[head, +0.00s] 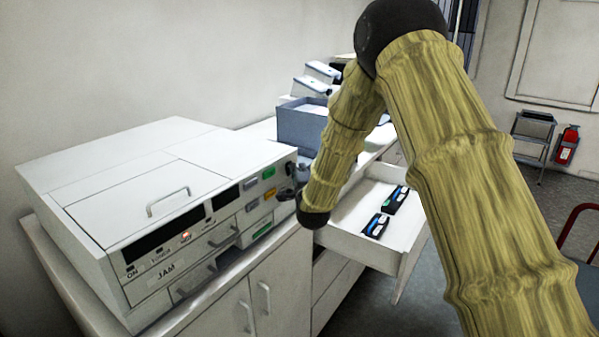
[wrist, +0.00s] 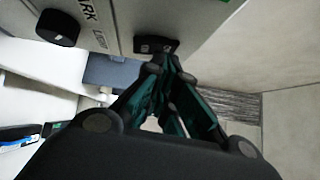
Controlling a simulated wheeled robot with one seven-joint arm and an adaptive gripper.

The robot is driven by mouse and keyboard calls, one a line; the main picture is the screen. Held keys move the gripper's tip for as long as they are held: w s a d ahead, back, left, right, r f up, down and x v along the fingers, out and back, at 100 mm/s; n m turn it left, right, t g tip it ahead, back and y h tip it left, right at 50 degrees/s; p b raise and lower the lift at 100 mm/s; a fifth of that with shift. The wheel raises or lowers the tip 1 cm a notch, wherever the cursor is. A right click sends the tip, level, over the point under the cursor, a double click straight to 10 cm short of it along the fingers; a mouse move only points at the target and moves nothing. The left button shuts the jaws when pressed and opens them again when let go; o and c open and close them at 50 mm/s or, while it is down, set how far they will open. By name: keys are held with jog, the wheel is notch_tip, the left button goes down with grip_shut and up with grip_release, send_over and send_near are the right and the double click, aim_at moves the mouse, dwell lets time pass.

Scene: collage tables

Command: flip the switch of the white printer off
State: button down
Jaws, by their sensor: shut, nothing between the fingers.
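The white printer (head: 150,200) stands on the counter at the left in the head view, its front panel facing right and towards me. In the wrist view a grey-white panel of it (wrist: 115,22) shows a black rocker switch (wrist: 156,45) and a round black knob (wrist: 58,27). My gripper (wrist: 162,63) is shut and empty. Its fingertips are right at the lower edge of the switch; whether they touch it I cannot tell. In the head view the gripper is mostly hidden by my arm, near the printer's right end, and the switch cannot be made out.
An open white drawer (head: 350,245) holding several small black and blue items juts out beneath my arm. A blue-grey box (head: 300,122) stands on the counter beyond the printer. Grey floor lies open there.

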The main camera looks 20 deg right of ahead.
jog(key=shift+f, duration=0.1)
jog(key=s+d+r+b, duration=0.1)
jog(key=s+b, duration=0.4)
jog(key=s, duration=0.8)
jog(key=shift+r, duration=0.35)
jog(key=shift+d, duration=0.1)
